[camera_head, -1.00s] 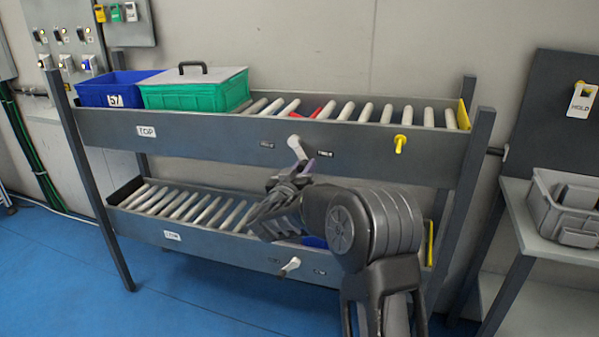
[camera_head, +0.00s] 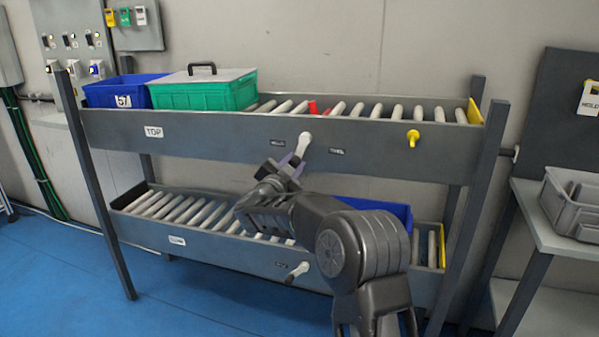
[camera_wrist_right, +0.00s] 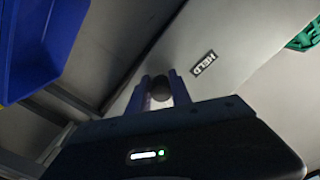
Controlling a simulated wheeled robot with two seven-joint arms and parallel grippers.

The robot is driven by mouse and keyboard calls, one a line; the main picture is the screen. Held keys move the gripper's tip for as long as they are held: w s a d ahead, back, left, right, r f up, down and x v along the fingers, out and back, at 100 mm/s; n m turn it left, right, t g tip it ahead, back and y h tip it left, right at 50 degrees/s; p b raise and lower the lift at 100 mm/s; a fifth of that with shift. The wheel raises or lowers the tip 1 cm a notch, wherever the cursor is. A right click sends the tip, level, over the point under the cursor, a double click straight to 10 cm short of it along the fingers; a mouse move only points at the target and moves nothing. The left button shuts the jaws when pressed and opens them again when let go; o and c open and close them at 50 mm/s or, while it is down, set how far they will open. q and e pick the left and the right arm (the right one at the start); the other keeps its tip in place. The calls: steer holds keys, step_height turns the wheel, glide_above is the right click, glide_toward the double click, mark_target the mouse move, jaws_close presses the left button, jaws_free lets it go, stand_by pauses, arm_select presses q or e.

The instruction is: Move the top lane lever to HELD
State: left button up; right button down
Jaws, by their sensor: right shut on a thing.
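The white top lane lever (camera_head: 303,143) hangs from the front rail of the upper lane. Its lower end leans left, toward the HELD label (camera_head: 278,143) and away from the other label (camera_head: 336,151) on its right. My right gripper (camera_head: 285,166) is shut on the lever's lower end. In the right wrist view the fingers (camera_wrist_right: 160,95) stand either side of the lever's dark round end (camera_wrist_right: 160,87), with the HELD label (camera_wrist_right: 203,63) to the right. My left gripper is not in view.
A blue bin (camera_head: 120,92) and a lidded green bin (camera_head: 205,94) stand on the upper rollers. A yellow knob (camera_head: 413,138) sticks out at the right of the rail. The lower lane has its own lever (camera_head: 297,272), below my right arm, and a blue bin (camera_head: 380,211).

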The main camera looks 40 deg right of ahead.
steer(key=m, duration=0.1)
steer(key=w+m+b, duration=0.1)
steer(key=m, duration=0.1)
steer(key=a+r+m, duration=0.1)
steer(key=shift+w+r+m, duration=0.1)
steer(key=shift+w+m, duration=0.15)
steer(key=shift+m, duration=0.05)
steer(key=shift+r, duration=0.1)
steer(key=c, duration=1.3)
jaws_free()
steer(key=shift+c, duration=0.2)
steer(key=shift+o, duration=0.7)
steer(key=shift+a, duration=0.1)
steer(key=v, duration=0.7)
steer(key=shift+a, duration=0.3)
